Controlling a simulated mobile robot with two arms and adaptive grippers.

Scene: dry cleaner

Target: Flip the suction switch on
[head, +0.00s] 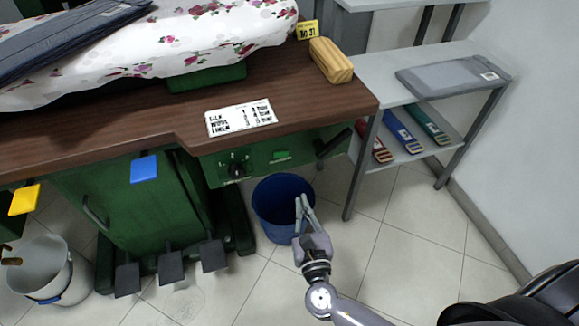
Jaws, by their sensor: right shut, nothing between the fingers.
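The green control panel (262,160) sits under the front edge of the brown worktop. My right gripper (303,203) is shut and empty. In the picture it is below and right of the green switch, overlapping the blue bin, and apart from the panel. My left gripper is not in view.
A blue bin (268,208) stands under the panel. Black foot pedals (171,267) and a white bucket (40,265) are at lower left. A grey side table (372,70) with binders stands right. A wooden block (331,61) and printed card (240,118) lie on the worktop (300,100).

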